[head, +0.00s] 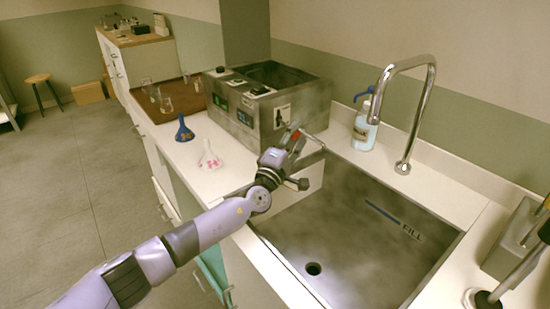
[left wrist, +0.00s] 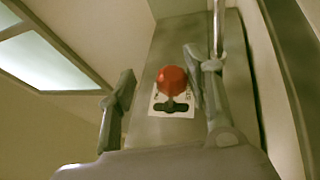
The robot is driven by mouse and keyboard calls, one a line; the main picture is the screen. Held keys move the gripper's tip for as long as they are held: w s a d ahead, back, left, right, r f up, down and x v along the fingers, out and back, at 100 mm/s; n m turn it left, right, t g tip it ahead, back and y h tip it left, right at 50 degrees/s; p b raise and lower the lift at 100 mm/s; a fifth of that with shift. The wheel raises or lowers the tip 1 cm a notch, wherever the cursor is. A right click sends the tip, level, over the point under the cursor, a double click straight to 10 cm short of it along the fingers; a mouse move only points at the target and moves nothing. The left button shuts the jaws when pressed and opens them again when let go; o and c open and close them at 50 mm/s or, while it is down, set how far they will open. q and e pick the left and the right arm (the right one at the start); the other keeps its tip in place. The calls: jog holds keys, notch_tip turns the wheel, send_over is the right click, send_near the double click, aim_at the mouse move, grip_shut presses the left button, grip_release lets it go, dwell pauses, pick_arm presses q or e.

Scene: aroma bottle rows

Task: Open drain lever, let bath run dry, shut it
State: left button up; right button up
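The bath is a grey metal box (head: 243,108) with an open basin on top, standing on the counter left of the sink. My left gripper (head: 293,160) is at its sink-facing side. In the left wrist view, the drain lever's red ball knob (left wrist: 172,78) shows between the open fingers of my left gripper (left wrist: 165,72), in front of a white label plate (left wrist: 174,106). I see no clear contact with the knob. A metal pipe (head: 314,139) sticks out over the sink edge. The water level inside the bath cannot be made out.
The sink (head: 375,262) has a dark drain hole and a FILL mark. A tall faucet (head: 430,85) and a soap bottle (head: 364,130) stand behind it. A blue flask (head: 184,131) and a pink-marked flask (head: 209,157) stand on the counter beside the bath.

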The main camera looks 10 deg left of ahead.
pick_arm(q)
jog(key=s+a, duration=0.2)
jog(key=s, duration=0.5)
jog(key=s+a, duration=0.3)
jog(key=s, duration=0.4)
jog(key=shift+a+f, duration=0.35)
jog(key=shift+f, duration=0.05)
